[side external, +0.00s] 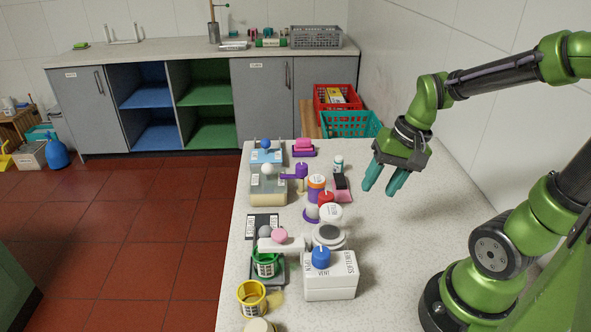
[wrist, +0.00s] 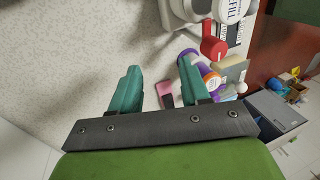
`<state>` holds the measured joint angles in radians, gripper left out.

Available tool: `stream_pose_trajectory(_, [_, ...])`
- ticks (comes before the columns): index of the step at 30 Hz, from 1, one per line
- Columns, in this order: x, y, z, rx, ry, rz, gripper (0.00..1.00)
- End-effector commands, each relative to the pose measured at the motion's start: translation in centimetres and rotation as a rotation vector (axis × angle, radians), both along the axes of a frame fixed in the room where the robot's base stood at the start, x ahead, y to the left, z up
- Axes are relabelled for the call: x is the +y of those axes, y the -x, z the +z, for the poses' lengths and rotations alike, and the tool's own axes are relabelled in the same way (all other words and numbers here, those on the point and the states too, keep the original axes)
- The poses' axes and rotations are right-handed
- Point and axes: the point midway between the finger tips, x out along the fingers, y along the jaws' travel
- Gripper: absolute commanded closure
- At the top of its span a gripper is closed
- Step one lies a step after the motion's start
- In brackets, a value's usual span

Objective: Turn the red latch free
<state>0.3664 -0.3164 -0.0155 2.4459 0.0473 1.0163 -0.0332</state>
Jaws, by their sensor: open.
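The red latch shows in the wrist view as a red knob-ended piece (wrist: 213,48) beside a white part lettered "REFILL". In the side view a red piece (side external: 326,198) sits among the items at the middle of the counter, partly hidden by a white round top (side external: 331,213). My gripper (side external: 381,190) is open and empty, raised above the counter to the right of the red piece and apart from it. In the wrist view the teal fingers of my gripper (wrist: 160,68) are spread, with the red latch beyond them to the upper right.
A purple and orange cylinder (side external: 316,186) stands close behind the red piece. A white box with a blue knob (side external: 321,257) stands nearer the front. A pink and black block (side external: 342,188) lies behind. The counter's right side (side external: 400,235) is clear.

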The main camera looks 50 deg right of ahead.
Motion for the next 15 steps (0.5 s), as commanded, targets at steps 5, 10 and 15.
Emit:
stream_pose_trajectory(5, [-2.1,2.1,-4.7,0.28,-0.289,-0.235,0.54])
stream_pose_trajectory(10, [-2.6,3.4,-7.3,0.465,-0.646,-0.446,0.54])
stream_pose_trajectory(15, [-3.5,3.1,-8.3,0.548,-1.067,-0.648,0.54])
